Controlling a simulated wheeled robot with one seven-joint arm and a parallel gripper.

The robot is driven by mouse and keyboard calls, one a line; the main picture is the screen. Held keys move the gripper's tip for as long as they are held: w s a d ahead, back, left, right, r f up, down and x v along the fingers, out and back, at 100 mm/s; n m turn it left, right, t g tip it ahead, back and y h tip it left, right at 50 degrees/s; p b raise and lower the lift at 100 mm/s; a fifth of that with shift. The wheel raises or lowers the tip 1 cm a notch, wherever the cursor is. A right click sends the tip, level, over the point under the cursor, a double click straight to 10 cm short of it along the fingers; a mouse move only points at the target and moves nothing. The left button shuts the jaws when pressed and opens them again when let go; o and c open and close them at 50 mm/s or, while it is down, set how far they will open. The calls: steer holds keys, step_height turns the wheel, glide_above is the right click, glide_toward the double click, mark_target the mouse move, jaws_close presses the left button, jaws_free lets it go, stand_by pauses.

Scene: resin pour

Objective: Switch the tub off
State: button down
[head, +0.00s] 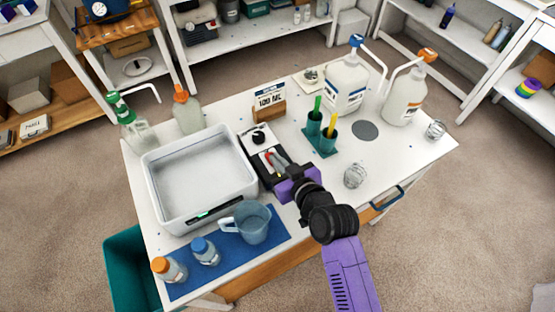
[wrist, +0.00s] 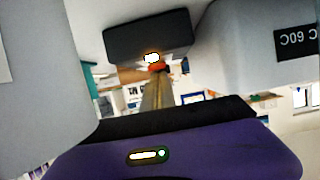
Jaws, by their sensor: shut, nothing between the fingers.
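The tub (head: 157,203) is a pale rectangular basin on the left half of the white table. A small teal-lit panel (head: 206,213) shows on its front wall. My gripper (head: 272,160) is shut and empty, just right of the tub, over a black device with a white top (head: 248,134) and dark knob (head: 258,138). In the wrist view the narrow shut fingers (wrist: 157,88) reach towards a dark block (wrist: 148,38) with a glowing spot. I cannot tell whether they touch it. Grey surfaces fill both sides, the right one with a dark 60C label (wrist: 296,41).
A clear glass (head: 355,176) is near my arm.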

steer(key=shift+f, duration=0.1)
steer(key=shift+s+f+b, duration=0.1)
steer(key=shift+f+b, duration=0.3)
steer(key=shift+b, duration=0.2)
steer(key=shift+r, duration=0.2)
steer(key=shift+r+p, duration=0.75)
steer(key=shift+p, duration=0.05)
